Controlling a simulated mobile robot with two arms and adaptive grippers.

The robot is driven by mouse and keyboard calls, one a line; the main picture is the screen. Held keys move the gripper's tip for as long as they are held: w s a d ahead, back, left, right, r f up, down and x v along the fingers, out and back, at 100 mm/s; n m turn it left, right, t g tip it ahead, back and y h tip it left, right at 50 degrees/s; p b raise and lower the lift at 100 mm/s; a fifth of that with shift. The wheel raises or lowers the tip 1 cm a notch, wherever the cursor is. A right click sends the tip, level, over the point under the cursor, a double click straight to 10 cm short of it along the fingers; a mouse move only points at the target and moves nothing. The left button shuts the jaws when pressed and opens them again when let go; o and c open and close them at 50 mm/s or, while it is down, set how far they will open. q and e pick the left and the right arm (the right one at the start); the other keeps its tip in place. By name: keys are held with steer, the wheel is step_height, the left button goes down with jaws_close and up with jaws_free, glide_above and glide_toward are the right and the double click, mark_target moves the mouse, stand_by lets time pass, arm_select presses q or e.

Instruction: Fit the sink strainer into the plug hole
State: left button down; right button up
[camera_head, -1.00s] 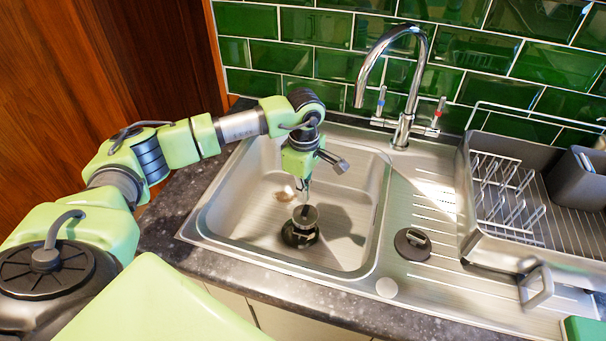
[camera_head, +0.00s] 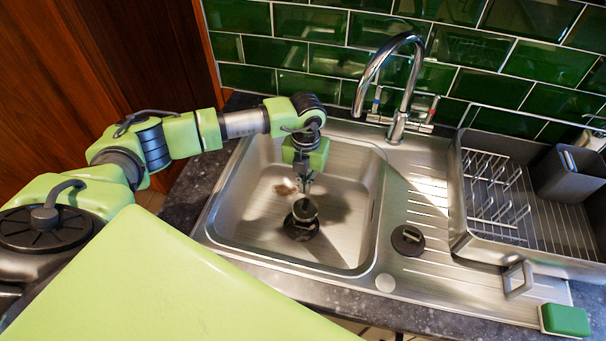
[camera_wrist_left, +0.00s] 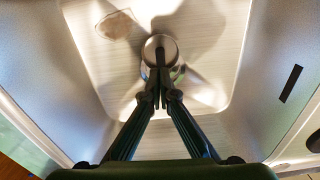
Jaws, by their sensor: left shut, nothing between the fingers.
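The sink strainer, a small round metallic piece (camera_head: 304,210), stands in the sink basin (camera_head: 345,195) at the dark plug hole (camera_head: 299,231). It covers part of the hole, and I cannot tell how deep it sits. In the left wrist view the strainer's round top (camera_wrist_left: 160,46) lies just beyond my fingertips. My left gripper (camera_head: 304,188) points down over it, fingers shut with nothing between them; they also show in the left wrist view (camera_wrist_left: 157,90). Whether the fingertips touch the strainer is unclear. My right gripper is not in view.
A dark round plug-like disc (camera_head: 408,240) lies on the draining board (camera_head: 425,275). The tap (camera_head: 400,115) arches behind the basin. A dish rack (camera_head: 495,250) stands right, with a green sponge (camera_head: 565,320) in front. A brownish patch (camera_head: 285,190) marks the basin floor.

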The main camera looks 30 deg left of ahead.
mark_target(305, 205)
arm_select(q)
steer(key=shift+n, duration=0.8)
steer(key=shift+f+n, duration=0.1)
steer(key=shift+n, duration=0.2)
steer(key=shift+f+b, duration=1.9)
steer(key=shift+f, duration=1)
steer(key=shift+f+b, duration=0.35)
steer(key=shift+f, duration=0.1)
steer(key=shift+s+f, duration=0.15)
steer(key=shift+s, duration=0.05)
steer(key=shift+r+p, duration=0.35)
steer(key=shift+r, duration=0.2)
steer(key=shift+w+r+p, duration=0.15)
steer(key=shift+r+p, duration=0.45)
steer(key=shift+r, duration=0.35)
step_height(305, 205, up, 12)
steer(key=shift+f, duration=0.2)
